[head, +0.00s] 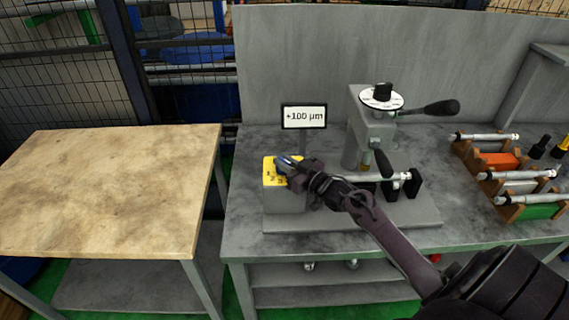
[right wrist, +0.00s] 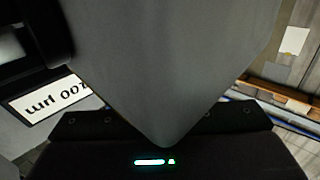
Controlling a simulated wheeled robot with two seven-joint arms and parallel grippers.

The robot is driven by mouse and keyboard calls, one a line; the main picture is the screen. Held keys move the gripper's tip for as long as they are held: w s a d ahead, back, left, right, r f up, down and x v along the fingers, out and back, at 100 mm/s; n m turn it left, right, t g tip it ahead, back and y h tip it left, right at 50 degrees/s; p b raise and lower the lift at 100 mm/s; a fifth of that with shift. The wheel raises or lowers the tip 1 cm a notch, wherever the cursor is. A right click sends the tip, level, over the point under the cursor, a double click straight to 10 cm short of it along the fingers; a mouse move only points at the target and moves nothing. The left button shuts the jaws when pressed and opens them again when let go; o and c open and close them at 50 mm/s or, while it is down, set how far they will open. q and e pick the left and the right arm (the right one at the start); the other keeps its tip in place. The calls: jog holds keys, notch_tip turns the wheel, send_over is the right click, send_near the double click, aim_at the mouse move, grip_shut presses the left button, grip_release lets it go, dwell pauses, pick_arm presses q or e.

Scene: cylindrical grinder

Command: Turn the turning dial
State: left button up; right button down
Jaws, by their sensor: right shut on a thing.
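A round white dial (head: 370,98) with a black knob (head: 382,92) on it sits on top of the grey grinder column (head: 367,140). My right gripper (head: 289,165) is well to the left of and below this dial, apart from it. It is at the top of a grey box with a yellow top (head: 270,176), shut on a part there that its fingers hide. In the right wrist view a large plain grey shape (right wrist: 170,70) fills the middle. My left gripper is in neither view.
A small display (head: 304,117) behind the gripper reads +100 µm. A black lever handle (head: 430,108) sticks out right of the column. Wooden racks with metal shafts (head: 515,176) stand at the right. The wooden table (head: 110,190) at left is bare.

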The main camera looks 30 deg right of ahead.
jog(key=c, duration=1.4)
grip_release()
jog(key=shift+s+f, duration=0.1)
jog(key=shift+s, duration=0.1)
jog(key=b+v, duration=0.1)
jog(key=v, duration=0.6)
jog(key=shift+s, duration=0.2)
